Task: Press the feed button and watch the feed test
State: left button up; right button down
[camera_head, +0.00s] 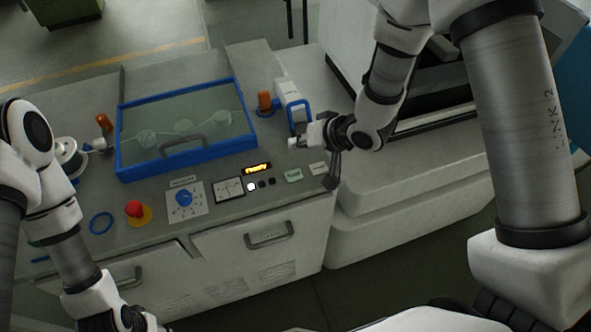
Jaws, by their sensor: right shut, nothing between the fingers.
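The control panel has two small labelled keys near its right end, a greenish one (293,175) and a pale one (317,168). Their lettering is too small to read surely, so I cannot tell which is the feed button. An amber display (257,168) is lit above a white round button (252,187) and two dark ones. My right gripper (330,185) is shut and empty, pointing down just right of the pale key; I cannot tell whether it touches the panel. My left arm reaches the bottom left edge, its fingers out of view.
A blue-framed clear cover (185,165) shows rollers beneath it. A blue dial (184,199), a red mushroom button (134,209) and a blue ring (101,223) lie left on the panel. An orange post (265,102) and a white blue-edged unit (291,97) stand behind.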

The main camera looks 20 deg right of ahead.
aim_at(296, 176)
jog(key=f+b, duration=0.8)
jog(key=shift+w+a+f, duration=0.2)
jog(key=shift+w+a, duration=0.05)
pick_arm(q)
notch_tip(296, 176, down, 9)
jog(key=shift+w+a+r, duration=0.15)
jog(key=shift+w+r, duration=0.05)
pick_arm(e)
jog(key=shift+d+f, duration=0.1)
jog(key=shift+f, duration=0.3)
dwell(0.4)
jog(key=shift+f, duration=0.4)
pick_arm(q)
jog(key=shift+f+b, duration=0.25)
jog(key=shift+b, duration=0.15)
pick_arm(e)
jog(key=shift+f, duration=0.4)
pick_arm(q)
jog(key=shift+r+p, duration=0.95)
pick_arm(e)
jog(key=shift+r, duration=0.85)
